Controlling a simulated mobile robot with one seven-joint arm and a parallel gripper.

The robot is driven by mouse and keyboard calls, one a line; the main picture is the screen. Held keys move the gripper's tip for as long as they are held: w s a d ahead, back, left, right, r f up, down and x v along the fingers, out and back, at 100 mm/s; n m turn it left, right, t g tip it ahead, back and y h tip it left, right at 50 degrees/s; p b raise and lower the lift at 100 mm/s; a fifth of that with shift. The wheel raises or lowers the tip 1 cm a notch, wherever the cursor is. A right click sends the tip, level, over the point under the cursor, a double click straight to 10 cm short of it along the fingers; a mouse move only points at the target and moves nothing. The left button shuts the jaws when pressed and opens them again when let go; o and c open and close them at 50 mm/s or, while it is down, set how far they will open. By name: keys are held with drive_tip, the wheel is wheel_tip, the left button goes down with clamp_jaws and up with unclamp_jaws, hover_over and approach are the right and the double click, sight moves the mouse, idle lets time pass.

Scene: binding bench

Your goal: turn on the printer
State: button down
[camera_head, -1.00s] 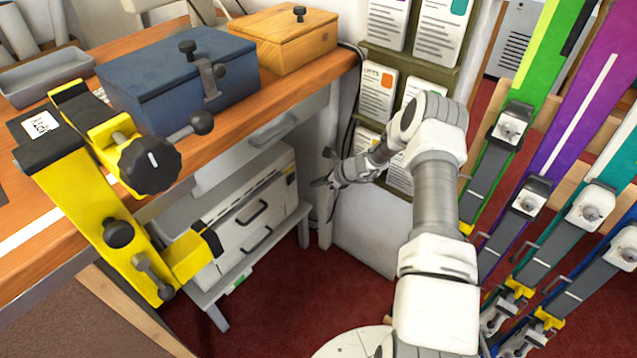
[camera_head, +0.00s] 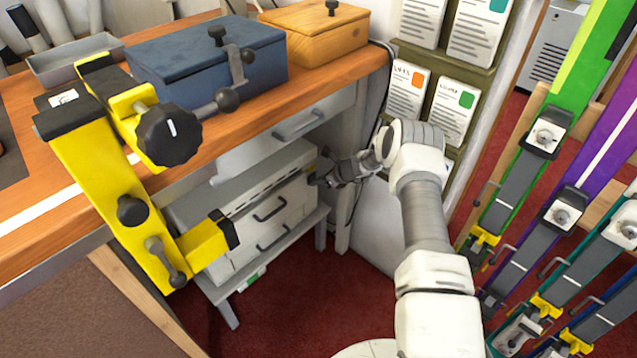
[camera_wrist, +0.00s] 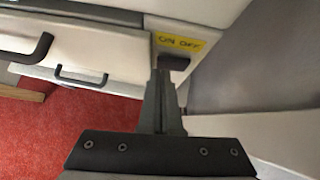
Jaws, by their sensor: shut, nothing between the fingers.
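The printer (camera_head: 262,212) is a pale grey unit with dark drawer handles, standing on a low shelf under the bench. In the wrist view its front (camera_wrist: 85,48) fills the upper left. A yellow "ON OFF" label (camera_wrist: 180,43) sits at its right corner, with a dark switch (camera_wrist: 174,62) just below. My gripper (camera_head: 316,179) is at the printer's right front edge. In the wrist view my gripper (camera_wrist: 162,75) is shut and empty, its tips at or just below the switch. I cannot tell whether they touch it or which way the switch is set.
A yellow clamp (camera_head: 110,175) hangs over the bench edge at left. Blue (camera_head: 205,65) and wooden (camera_head: 315,35) boxes stand on the bench (camera_head: 50,210). The red floor (camera_head: 290,305) before the printer is clear.

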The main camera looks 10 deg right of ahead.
drive_tip(key=shift+a, duration=0.1)
drive_tip(key=shift+w+a+m, duration=0.1)
drive_tip(key=shift+w+m, duration=0.1)
drive_tip(key=shift+m, duration=0.1)
drive_tip(key=shift+w+d+b, duration=0.25)
drive_tip(key=shift+d+b, duration=0.3)
drive_tip(key=shift+d, duration=0.2)
